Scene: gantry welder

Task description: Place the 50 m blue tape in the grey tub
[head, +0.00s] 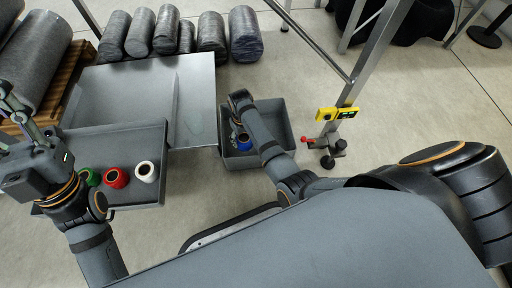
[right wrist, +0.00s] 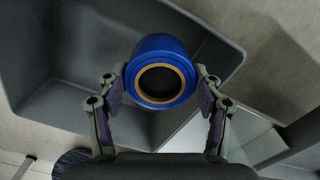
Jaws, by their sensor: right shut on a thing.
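The blue tape (right wrist: 160,50) is a blue roll with a brown core, held between the two fingers of my right gripper (right wrist: 160,92). In the head view the blue tape (head: 243,142) shows below my right wrist, within the outline of the grey tub (head: 284,116). In the right wrist view the grey tub (right wrist: 60,110) lies beneath and around the tape. I cannot tell whether the tape touches the tub floor. My left gripper (head: 12,115) is at the far left, above the tray's left end; its fingers are partly cut off by the picture edge.
A grey tray (head: 110,138) at left holds green (head: 90,177), red (head: 116,178) and white (head: 147,171) rolls. A metal sheet (head: 190,100) lies behind it. A metal frame leg with a yellow level (head: 337,113) stands right of the tub.

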